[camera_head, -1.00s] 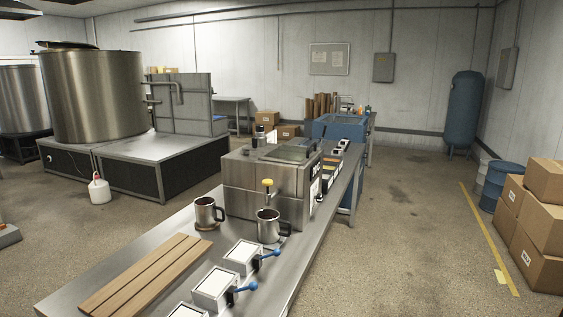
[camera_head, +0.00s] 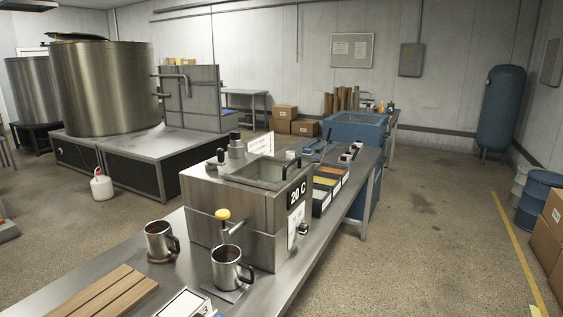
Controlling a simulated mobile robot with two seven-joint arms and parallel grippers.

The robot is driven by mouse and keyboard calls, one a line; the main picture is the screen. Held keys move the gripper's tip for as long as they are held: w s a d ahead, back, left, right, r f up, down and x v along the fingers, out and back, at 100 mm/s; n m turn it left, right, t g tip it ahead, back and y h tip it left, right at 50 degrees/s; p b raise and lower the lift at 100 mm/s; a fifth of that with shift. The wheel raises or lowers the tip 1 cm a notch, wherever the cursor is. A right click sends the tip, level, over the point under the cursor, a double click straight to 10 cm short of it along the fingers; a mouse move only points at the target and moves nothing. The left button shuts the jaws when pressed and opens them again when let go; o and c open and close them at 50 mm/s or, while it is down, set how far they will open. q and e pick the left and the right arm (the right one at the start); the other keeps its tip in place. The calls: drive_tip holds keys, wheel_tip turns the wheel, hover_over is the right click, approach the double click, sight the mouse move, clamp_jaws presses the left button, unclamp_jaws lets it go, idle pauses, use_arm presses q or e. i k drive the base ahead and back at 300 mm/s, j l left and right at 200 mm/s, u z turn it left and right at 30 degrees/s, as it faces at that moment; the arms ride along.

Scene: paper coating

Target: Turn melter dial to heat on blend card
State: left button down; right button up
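The melter (camera_head: 225,190) is a steel box on the steel bench, with an open top well and a yellow-knobbed tap on its front. Its right side carries a black display (camera_head: 297,197) reading "20 C". Below the display is a white card (camera_head: 294,238), its print too small to read. A small dark knob (camera_head: 303,229), likely the dial, sits beside this card; its setting cannot be read. Another white card (camera_head: 261,144) stands upright behind the melter's top; I cannot tell which is the blend card. Neither of my grippers is in view.
Two steel mugs (camera_head: 160,241) (camera_head: 228,268) stand before the melter. A wooden board (camera_head: 110,292) lies at the bench's near left. Trays of colored pieces (camera_head: 326,182) line the bench beyond. Open floor (camera_head: 415,235) lies right of the bench; boxes stand at far right.

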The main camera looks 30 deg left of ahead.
sight(303, 228)
drive_tip(key=i+l+u, duration=0.1)
drive_tip(key=i+u, duration=0.3)
drive_tip(key=i+l+u, duration=0.15)
drive_tip(key=i+u, duration=0.25)
drive_tip(key=i+l+u, duration=0.3)
drive_tip(key=u, duration=0.15)
drive_tip(key=i+l+u, duration=0.25)
drive_tip(key=l+u, duration=0.15)
